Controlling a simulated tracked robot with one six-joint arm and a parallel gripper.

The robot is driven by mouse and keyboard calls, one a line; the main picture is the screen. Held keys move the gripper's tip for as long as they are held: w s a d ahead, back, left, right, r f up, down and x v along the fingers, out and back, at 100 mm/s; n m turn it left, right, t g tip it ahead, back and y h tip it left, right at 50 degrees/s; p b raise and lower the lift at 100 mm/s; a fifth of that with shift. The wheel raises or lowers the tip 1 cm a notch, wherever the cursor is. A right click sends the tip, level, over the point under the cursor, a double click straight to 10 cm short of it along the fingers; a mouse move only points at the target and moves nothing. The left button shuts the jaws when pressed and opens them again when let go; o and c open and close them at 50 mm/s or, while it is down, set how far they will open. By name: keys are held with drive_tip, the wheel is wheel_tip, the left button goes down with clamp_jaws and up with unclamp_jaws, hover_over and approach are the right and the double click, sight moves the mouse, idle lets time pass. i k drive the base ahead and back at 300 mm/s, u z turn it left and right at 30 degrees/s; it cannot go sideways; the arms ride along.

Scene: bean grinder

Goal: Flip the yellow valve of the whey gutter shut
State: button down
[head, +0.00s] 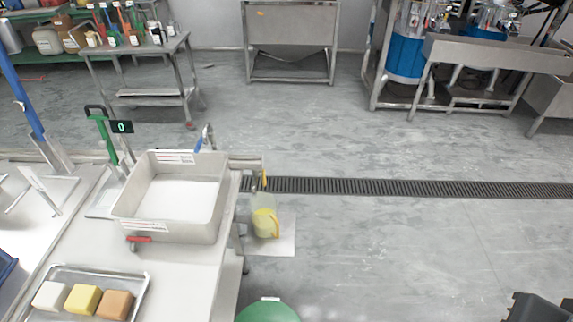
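Any stream between valve and jug cannot be made out. My gripper's fingers are not in view.
The vat (204,228) of white content sits on the worktable, with a red-handled tap (139,240) at its front. A tray (70,278) of several blocks is nearer. A green round object (268,311) stands below. Floor right of the jug is clear, crossed by a drain grate (400,188).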

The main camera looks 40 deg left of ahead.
sight(264, 178)
drive_tip(key=i, duration=2.15)
drive_tip(key=u, duration=3.45)
